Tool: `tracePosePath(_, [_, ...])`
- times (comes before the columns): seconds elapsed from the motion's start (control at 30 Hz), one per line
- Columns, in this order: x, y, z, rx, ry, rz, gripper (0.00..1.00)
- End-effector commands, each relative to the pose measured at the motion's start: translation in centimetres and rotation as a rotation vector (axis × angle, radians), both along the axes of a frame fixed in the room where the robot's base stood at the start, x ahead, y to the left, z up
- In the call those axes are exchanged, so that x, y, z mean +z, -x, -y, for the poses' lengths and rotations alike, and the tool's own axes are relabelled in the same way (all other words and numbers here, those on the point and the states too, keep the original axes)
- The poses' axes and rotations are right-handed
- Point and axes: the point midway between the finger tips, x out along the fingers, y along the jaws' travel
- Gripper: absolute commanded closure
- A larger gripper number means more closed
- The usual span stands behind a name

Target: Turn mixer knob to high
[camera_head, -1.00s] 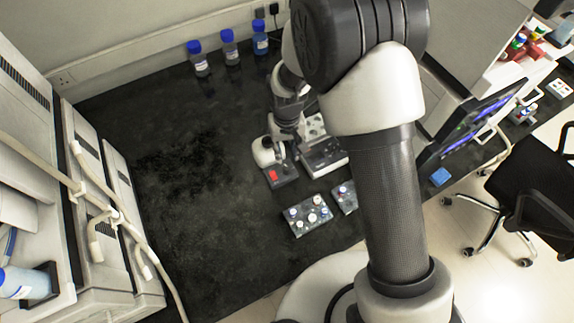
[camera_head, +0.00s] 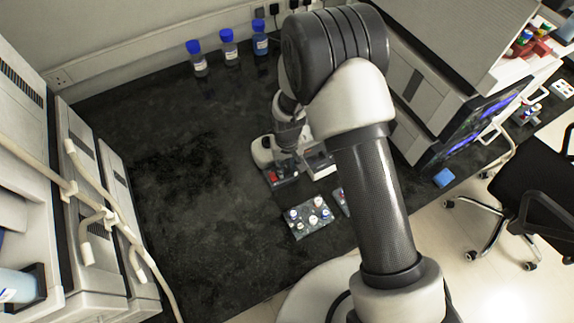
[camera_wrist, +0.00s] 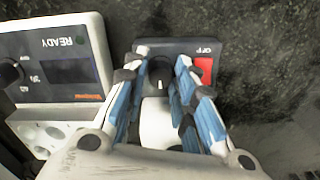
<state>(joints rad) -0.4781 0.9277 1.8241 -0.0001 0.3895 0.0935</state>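The mixer (camera_head: 262,153) is a small white and dark device on the black bench; its dark front panel (camera_wrist: 182,47) carries a red switch (camera_wrist: 204,69) beside the word OFF. A round black knob (camera_wrist: 160,73) with a pale pointer line sits left of the switch in the wrist view. My gripper (camera_wrist: 161,58) is open, with one blue-padded finger on each side of the knob and a small gap visible on both sides. Contact with the knob is not visible. In the head view my gripper (camera_head: 287,160) is over the mixer's front and hides the knob.
A white device reading READY (camera_wrist: 52,70) stands close left in the wrist view. A vial rack (camera_head: 308,217) sits in front of the mixer. Several blue-capped bottles (camera_head: 230,48) stand by the back wall. The bench's left part is clear.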

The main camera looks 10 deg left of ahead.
Motion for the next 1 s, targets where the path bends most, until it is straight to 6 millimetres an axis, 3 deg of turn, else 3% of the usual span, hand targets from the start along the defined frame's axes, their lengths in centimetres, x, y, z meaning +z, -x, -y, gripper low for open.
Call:
tracePosePath(0.33, [0.02, 0.0, 0.0, 0.0, 0.0, 0.0, 1.0])
tracePosePath(0.67, [0.02, -0.02, -0.01, -0.029, 0.0, 0.001, 1.0])
tracePosePath(1.0, [0.02, -0.05, -0.01, -0.235, 0.0, 0.001, 1.0])
